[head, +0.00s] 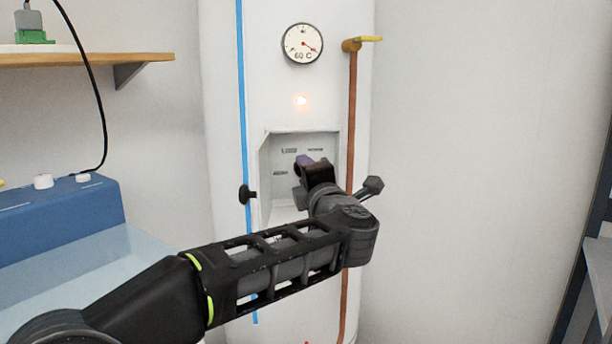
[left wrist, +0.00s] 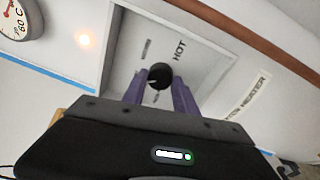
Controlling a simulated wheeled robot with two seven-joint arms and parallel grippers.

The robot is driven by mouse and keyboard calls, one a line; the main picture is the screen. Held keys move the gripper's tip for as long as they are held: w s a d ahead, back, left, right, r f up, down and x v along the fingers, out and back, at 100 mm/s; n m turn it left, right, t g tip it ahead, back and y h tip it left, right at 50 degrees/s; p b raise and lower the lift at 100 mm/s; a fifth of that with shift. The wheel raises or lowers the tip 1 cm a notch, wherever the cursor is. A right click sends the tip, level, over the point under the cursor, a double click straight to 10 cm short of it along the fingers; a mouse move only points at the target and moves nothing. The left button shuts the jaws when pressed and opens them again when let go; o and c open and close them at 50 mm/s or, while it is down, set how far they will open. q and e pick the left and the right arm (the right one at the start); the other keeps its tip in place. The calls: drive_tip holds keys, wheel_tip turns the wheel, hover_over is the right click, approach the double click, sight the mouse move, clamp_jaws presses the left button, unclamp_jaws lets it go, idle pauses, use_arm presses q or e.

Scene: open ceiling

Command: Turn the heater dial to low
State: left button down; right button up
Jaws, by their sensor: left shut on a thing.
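The water heater (head: 222,95) is a tall white cylinder with a recessed panel (head: 285,203) in its front. In the left wrist view the round black dial (left wrist: 159,74) sits in this recess, with small labels around it and the word HOT to its right. My left gripper (head: 303,161) reaches into the recess. Its purple fingers (left wrist: 154,92) are shut on the dial, one on each side. In the head view my gripper hides the dial. The dial's exact setting is too small to read. My right gripper is in neither view.
A round gauge (head: 303,43) marked 60 C and a glowing orange light (head: 301,101) are above the recess. A copper pipe (head: 352,120) with a yellow handle (head: 368,39) runs down the right. A wooden shelf (head: 90,59) and a blue unit (head: 60,208) stand left.

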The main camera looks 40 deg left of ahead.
use_arm(q)
drive_tip(key=c, duration=1)
unclamp_jaws()
drive_tip(key=shift+o, duration=0.2)
drive_tip(key=v, duration=0.7)
drive_tip(key=shift+s+d, duration=0.25)
drive_tip(key=shift+d, duration=0.1)
